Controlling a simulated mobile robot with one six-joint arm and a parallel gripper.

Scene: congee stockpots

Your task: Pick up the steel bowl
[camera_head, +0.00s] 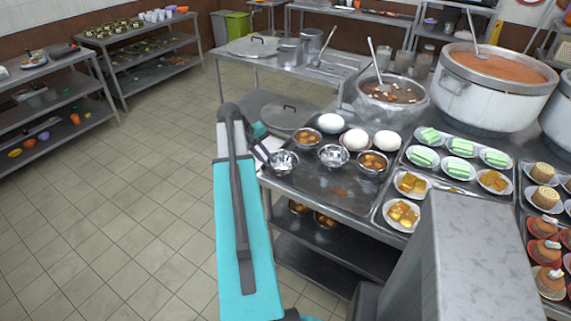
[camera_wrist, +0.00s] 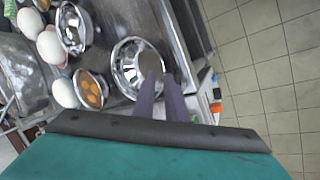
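An empty steel bowl (camera_head: 283,163) stands near the left edge of the steel table; it also shows in the wrist view (camera_wrist: 128,72). My gripper (camera_head: 265,155) is at this bowl's left side. In the wrist view my gripper (camera_wrist: 160,78) has its two dark fingers apart, one over the bowl's inside and one by its rim. I cannot tell whether they touch the rim. A second empty steel bowl (camera_head: 333,156) stands to the right; it shows at the upper left in the wrist view (camera_wrist: 73,30).
Steel bowls with brown food (camera_head: 306,138) (camera_head: 373,164) and several white eggs or buns (camera_head: 356,139) stand close by. Trays of plated food (camera_head: 403,214) and large pots (camera_head: 390,98) lie to the right and behind. Open tiled floor (camera_head: 130,210) is at the left.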

